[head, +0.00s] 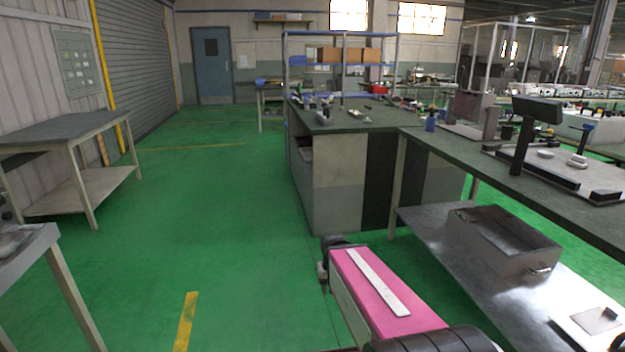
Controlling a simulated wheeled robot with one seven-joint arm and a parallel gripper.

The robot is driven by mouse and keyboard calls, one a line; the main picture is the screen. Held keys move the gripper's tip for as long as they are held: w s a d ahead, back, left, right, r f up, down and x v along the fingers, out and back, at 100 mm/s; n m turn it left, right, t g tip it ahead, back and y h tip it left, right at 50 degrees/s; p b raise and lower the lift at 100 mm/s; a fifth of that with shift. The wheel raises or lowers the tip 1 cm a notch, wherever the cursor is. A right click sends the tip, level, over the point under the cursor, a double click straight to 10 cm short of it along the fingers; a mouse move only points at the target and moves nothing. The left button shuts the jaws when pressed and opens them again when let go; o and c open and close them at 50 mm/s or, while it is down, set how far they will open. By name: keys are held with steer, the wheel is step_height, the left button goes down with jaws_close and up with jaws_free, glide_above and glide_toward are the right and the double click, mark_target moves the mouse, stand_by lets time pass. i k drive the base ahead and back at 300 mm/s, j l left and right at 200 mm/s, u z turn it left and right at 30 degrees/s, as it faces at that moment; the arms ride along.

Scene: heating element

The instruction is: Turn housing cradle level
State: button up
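A fixture on the right-hand workbench has a brownish panel (465,106) and a grey upright (491,122) on a light base plate. It may be the housing cradle, but it is too small and far off to be sure. I cannot tell whether it is level or tilted. My pink arm link with a white strip shows at the bottom centre, well below and in front of that fixture. My gripper is not visible in this view.
The dark-topped workbench (455,152) runs along the right, with a black stand (522,145) on it. A metal drawer box (503,240) sits on its lower shelf. Another table (62,127) stands at left. Green floor (215,210) lies open between them.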

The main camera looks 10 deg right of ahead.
mark_target(470, 104)
steer(key=i+l+z, duration=0.1)
steer(key=i+z, duration=0.85)
steer(key=i+j+z, duration=0.25)
steer(key=i+z, duration=0.2)
steer(key=i+j, duration=0.2)
steer(key=j, duration=0.2)
steer(key=i+j+u, duration=0.1)
steer(key=j, duration=0.3)
steer(key=i+j, duration=0.25)
steer(key=i+j+u, duration=0.1)
steer(key=j, duration=0.4)
steer(key=i, duration=0.1)
